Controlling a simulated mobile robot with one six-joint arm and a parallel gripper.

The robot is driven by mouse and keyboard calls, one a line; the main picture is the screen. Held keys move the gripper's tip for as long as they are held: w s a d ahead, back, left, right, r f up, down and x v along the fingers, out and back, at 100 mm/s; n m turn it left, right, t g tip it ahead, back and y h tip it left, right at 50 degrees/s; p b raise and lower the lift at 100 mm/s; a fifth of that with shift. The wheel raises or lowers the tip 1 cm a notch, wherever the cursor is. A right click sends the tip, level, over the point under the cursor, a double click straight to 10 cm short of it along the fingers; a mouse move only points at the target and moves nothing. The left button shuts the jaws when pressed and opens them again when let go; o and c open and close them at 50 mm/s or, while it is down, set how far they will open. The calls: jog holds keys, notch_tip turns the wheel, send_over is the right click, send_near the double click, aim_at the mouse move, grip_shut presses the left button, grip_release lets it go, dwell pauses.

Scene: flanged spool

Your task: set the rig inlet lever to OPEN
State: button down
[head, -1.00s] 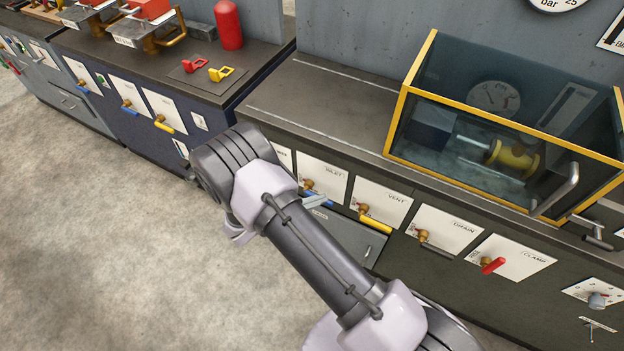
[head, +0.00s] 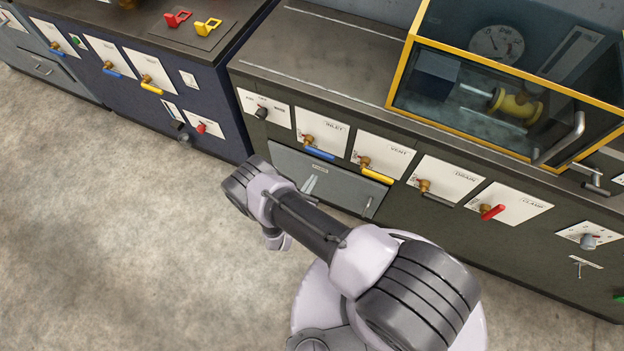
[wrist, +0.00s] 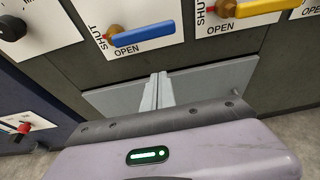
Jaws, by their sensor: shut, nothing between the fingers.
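The inlet lever (head: 320,153) has a blue handle on a brass valve, on the white INLET plate (head: 335,135). The handle points to the right, along the plate's lower edge. In the wrist view the blue handle (wrist: 145,36) also points right. There, SHUT is printed up the plate's left side and OPEN below the handle. My gripper (head: 310,184) is below the lever, in front of a grey panel, apart from the handle. In the wrist view my gripper's fingers (wrist: 158,90) are together and empty, below the OPEN lettering.
The yellow VENT lever (head: 376,173) is just right of the inlet; DRAIN and red CLAMP (head: 492,212) levers are further right. A black knob (head: 262,112) is to the left. A yellow-framed glass guard (head: 395,75) stands on the bench. The floor in front is clear.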

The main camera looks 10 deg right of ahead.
jog(key=w+d+r+b, duration=0.1)
jog(key=w+d, duration=0.2)
jog(key=w, duration=0.2)
jog(key=shift+d+r, duration=0.3)
jog(key=shift+r, duration=0.1)
jog(key=shift+a+b, duration=0.1)
jog(key=shift+b, duration=0.3)
